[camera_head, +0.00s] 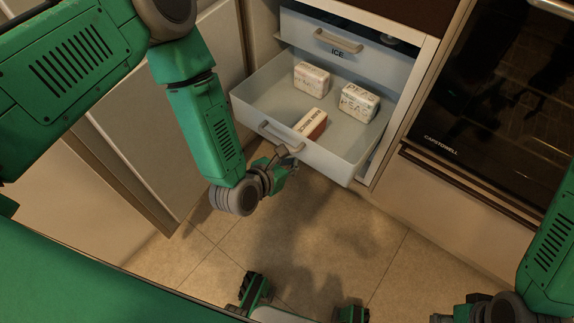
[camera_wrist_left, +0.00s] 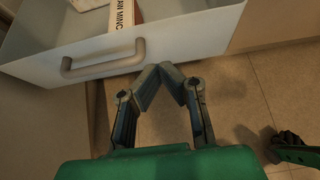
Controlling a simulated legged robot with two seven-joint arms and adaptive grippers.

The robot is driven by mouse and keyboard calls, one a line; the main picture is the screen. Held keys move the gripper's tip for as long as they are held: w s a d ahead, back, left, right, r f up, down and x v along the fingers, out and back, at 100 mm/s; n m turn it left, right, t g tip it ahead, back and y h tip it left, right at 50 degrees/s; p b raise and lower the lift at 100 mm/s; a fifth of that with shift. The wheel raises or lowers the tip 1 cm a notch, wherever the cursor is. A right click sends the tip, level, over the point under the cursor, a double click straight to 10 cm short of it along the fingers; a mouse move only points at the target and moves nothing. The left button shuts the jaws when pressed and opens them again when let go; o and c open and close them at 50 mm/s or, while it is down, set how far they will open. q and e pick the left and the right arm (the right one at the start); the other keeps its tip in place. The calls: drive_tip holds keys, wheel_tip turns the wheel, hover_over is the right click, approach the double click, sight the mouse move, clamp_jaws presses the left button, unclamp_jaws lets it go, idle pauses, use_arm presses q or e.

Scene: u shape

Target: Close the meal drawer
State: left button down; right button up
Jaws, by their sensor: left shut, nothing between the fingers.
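The meal drawer (camera_head: 325,160) is the lower grey drawer, pulled out of the cabinet, with food boxes inside. Its front carries a bar handle (camera_head: 280,136); the handle also shows in the left wrist view (camera_wrist_left: 104,60). My left gripper (camera_head: 288,154) is just in front of the drawer front, beside and below the handle. In the left wrist view its fingertips (camera_wrist_left: 167,70) meet with nothing between them, close to the front's lower edge; I cannot tell whether they touch it. My right gripper (camera_head: 468,303) is partly visible at the bottom right, away from the drawer; its fingers are unclear.
Three boxes lie in the drawer: one at the back left (camera_head: 311,78), a pea box (camera_head: 359,101) and a mince box (camera_head: 311,124). The upper ICE drawer (camera_head: 370,62) sits above. A dark oven (camera_head: 490,110) is right. The tiled floor (camera_head: 340,235) below is open.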

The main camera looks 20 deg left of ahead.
sight(314, 145)
use_arm(q)
drive_tip(key=x, duration=0.2)
drive_tip(key=b+x, duration=0.1)
drive_tip(key=x, duration=0.2)
drive_tip(key=r+b+x, duration=0.1)
drive_tip(key=x, duration=0.1)
drive_tip(key=shift+w+d+f, duration=0.1)
drive_tip(key=shift+w+d, duration=0.15)
drive_tip(key=shift+w, duration=0.35)
drive_tip(key=shift+w+d+b, duration=0.1)
drive_tip(key=shift+w+b, duration=0.3)
drive_tip(key=shift+w, duration=0.15)
drive_tip(key=shift+d, duration=0.1)
drive_tip(key=shift+w, duration=0.1)
